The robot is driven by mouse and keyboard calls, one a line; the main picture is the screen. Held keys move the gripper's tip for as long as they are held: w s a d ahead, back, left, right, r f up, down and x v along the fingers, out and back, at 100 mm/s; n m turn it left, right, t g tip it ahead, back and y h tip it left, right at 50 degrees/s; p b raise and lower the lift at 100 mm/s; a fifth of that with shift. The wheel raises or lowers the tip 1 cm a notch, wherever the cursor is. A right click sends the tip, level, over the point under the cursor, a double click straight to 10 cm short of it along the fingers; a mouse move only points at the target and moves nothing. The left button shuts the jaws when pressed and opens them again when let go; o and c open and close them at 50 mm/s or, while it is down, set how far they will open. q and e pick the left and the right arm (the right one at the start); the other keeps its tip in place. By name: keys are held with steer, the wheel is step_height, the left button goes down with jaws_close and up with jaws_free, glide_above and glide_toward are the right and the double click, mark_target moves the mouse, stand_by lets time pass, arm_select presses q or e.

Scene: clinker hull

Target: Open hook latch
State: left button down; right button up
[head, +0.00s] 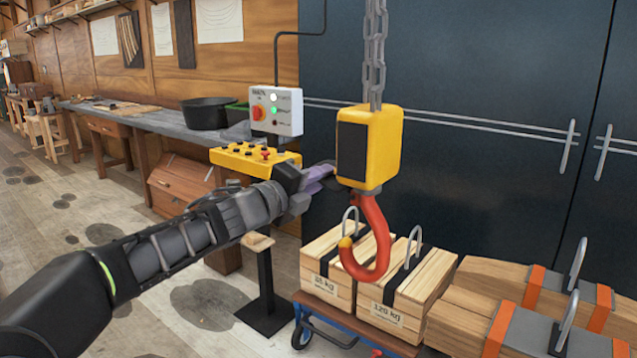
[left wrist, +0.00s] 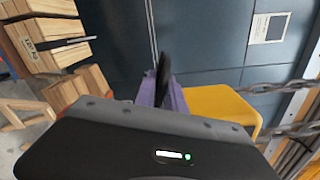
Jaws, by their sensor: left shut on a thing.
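The red hook (head: 376,240) with a yellow tip hangs below a yellow hoist block (head: 383,160), which also shows in the left wrist view (left wrist: 222,105). I cannot make out a separate latch across the hook's mouth. My left gripper (head: 321,174) is beside the block's left side, above the hook tip. Its purple fingers, also in the left wrist view (left wrist: 162,92), are shut on a thin dark piece (left wrist: 163,72). I cannot tell how this piece joins the block or hook. My right gripper is not in view.
A chain (head: 375,55) holds the block. Wooden weight crates (head: 405,290) with metal loops stand below on a blue cart. A yellow control panel (head: 255,160) and a white switch box (head: 277,110) are behind my left arm. Dark cabinet doors (head: 480,60) close off the back.

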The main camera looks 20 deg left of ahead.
arm_select(q)
steer(key=shift+d+r, duration=0.15)
steer(key=shift+r, duration=0.15)
steer(key=c, duration=1.5)
jaws_free()
steer(key=shift+s, duration=0.1)
steer(key=shift+c, duration=0.2)
steer(key=shift+f, duration=0.15)
steer(key=v, duration=0.7)
steer(key=shift+s, duration=0.35)
